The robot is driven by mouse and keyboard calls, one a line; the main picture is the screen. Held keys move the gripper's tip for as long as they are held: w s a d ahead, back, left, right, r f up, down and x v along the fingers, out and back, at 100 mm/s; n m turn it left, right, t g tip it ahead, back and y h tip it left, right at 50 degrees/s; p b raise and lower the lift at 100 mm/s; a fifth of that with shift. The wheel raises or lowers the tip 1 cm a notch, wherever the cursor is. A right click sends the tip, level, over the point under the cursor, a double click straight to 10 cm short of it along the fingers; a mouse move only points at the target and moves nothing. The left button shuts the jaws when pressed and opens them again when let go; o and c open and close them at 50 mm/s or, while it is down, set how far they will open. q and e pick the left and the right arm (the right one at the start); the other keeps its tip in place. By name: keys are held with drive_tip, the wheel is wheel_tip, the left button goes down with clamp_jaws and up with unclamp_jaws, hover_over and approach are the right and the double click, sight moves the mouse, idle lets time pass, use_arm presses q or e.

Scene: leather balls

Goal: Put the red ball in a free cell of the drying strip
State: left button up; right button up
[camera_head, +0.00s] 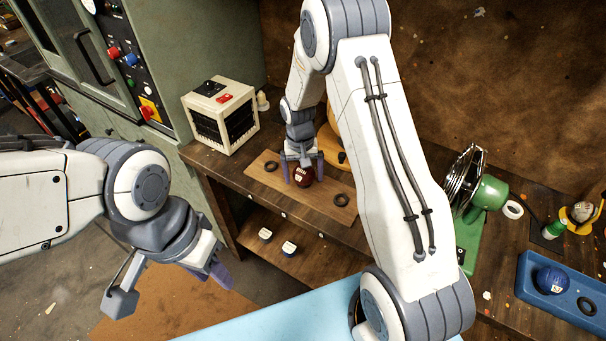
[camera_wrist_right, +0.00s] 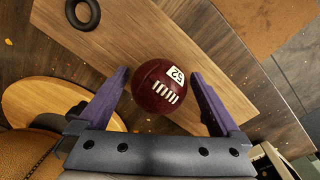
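The dark red ball (camera_head: 304,176) sits on a long wooden strip (camera_head: 322,196) on the bench, between two dark rings, one ring (camera_head: 271,166) to its left and one (camera_head: 341,199) to its right. The ball also shows in the right wrist view (camera_wrist_right: 159,87), with white stitching and a number tag. My right gripper (camera_head: 303,178) is over the ball, fingers on both sides, with narrow gaps. What lies under the ball is hidden. My left gripper (camera_head: 172,288) is open and empty, away from the bench. I cannot tell whether this strip or the blue tray is the drying strip.
A blue tray (camera_head: 530,284) at the right holds a blue ball (camera_head: 552,280) and a ring (camera_head: 586,306). A green lamp-like device (camera_head: 488,193) stands near it. A cream box (camera_head: 221,115) is behind the wooden strip's left end. A round wooden piece (camera_wrist_right: 45,103) lies beside the strip.

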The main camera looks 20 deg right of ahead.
drive_tip(key=shift+r, duration=0.5)
drive_tip(key=r, duration=0.3)
drive_tip(key=r+b, duration=0.1)
drive_tip(key=r, duration=0.3)
drive_tip(key=r+b, duration=0.1)
drive_tip(key=r, duration=0.3)
drive_tip(key=shift+w+a+r, duration=0.1)
drive_tip(key=shift+a+r, duration=0.05)
drive_tip(key=shift+a, duration=0.2)
drive_tip(key=s+a+r+n, duration=0.4)
drive_tip(key=s+a, duration=0.6)
drive_tip(key=s+a+n, duration=0.2)
drive_tip(key=s+n, duration=0.1)
drive_tip(key=s, duration=0.6)
drive_tip(key=s+a+r+n+y, duration=0.1)
drive_tip(key=s+a+n, duration=0.2)
drive_tip(key=s, duration=0.7)
drive_tip(key=shift+n+y, duration=0.3)
drive_tip(key=shift+n, duration=0.1)
